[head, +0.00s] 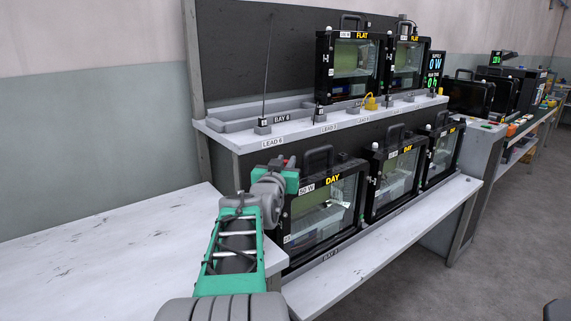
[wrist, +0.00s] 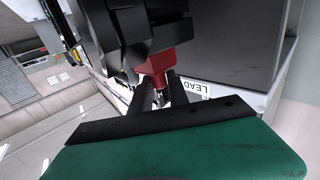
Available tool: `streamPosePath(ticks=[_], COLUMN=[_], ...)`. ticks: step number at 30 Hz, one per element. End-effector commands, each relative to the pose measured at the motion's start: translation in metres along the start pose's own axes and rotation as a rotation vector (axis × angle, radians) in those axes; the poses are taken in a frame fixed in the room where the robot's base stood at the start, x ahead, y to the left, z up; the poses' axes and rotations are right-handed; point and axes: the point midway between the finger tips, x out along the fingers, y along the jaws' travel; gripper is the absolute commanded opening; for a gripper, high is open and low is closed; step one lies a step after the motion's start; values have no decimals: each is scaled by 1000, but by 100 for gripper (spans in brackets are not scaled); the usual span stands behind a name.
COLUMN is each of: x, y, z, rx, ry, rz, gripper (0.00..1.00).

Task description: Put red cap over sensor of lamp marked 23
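The red cap (wrist: 155,64) is between the dark fingertips of my gripper (wrist: 156,88) in the wrist view. It lies against or just in front of a black lamp part (wrist: 145,25); I cannot tell whether it touches. In the head view my green gripper (head: 290,178) is at the top left corner of the nearest lower lamp (head: 322,212), which shows "DAY". A bit of red (head: 290,161) shows there beside the gripper.
Two more lamps stand to the right on the lower bench (head: 350,270), and two "FLAT" lamps (head: 357,66) on the upper shelf (head: 225,130). Thin upright leads (head: 267,80) rise from the shelf near my arm. The left white table (head: 90,250) is clear.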

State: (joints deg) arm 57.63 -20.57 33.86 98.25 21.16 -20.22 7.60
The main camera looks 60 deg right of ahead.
Motion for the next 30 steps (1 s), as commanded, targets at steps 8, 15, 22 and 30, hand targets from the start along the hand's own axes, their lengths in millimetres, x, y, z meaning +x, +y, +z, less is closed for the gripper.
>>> streamPosePath(ticks=[8, 15, 22, 30], x=[0, 0, -33, -102], y=[0, 0, -1, -2], z=[0, -6, -15, -14], rx=[0, 0, 0, 1], ry=[0, 0, 2, 2], rz=[0, 0, -4, -5], gripper=[38, 38, 38, 38])
